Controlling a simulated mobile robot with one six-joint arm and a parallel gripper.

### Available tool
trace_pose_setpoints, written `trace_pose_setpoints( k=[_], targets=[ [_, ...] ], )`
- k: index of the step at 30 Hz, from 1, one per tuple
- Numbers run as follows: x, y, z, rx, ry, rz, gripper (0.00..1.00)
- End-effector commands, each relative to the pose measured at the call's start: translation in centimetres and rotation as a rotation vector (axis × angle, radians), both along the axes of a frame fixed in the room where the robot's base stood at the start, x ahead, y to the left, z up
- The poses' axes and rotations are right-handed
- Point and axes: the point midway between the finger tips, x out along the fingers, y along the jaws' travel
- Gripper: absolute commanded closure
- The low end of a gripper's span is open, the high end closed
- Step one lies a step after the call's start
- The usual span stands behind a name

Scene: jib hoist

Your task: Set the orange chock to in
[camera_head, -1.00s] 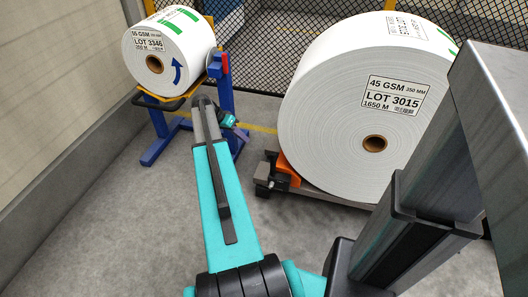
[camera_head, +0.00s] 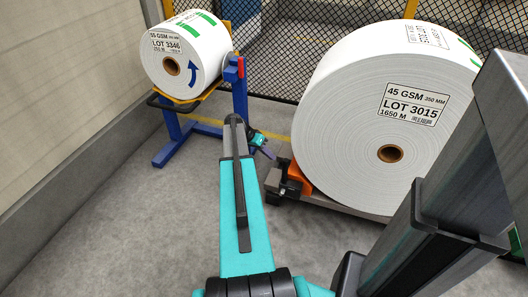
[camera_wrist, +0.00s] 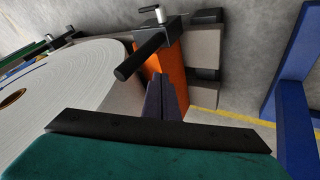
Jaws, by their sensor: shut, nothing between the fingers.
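The orange chock (camera_head: 299,178) sits low at the left side of the big white roll, on the end of its low grey carrier. In the wrist view the orange chock (camera_wrist: 174,70) stands upright against the roll's edge, partly hidden by my fingers. A dark block (camera_wrist: 160,32) with a black bar handle (camera_wrist: 140,60) and a small silver-and-white pin is at its far end. My gripper (camera_wrist: 160,78) is shut and empty, with its purple fingers in front of the chock. In the head view my gripper (camera_head: 271,154) is just left of the chock; I cannot tell whether they touch.
The big white roll (camera_head: 345,135), LOT 3015, fills the right side. A smaller roll (camera_head: 185,50) rests on a blue stand (camera_head: 172,125) at the back left. A mesh fence (camera_head: 290,70) runs behind. Grey floor is free at the left.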

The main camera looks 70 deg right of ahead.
Motion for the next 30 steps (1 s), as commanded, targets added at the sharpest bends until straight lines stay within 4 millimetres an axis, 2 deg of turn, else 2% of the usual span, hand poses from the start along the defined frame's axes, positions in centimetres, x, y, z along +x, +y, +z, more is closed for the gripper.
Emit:
trace_pose_setpoints(
  k=[3,10,30],
  targets=[
    [-1.6,0.5,0.0,0.000,0.000,0.000,1.00],
    [-3.4,0.7,0.1,0.000,0.000,0.000,1.00],
    [-3.8,1.0,0.2,0.001,0.000,0.009,1.00]
  ],
)
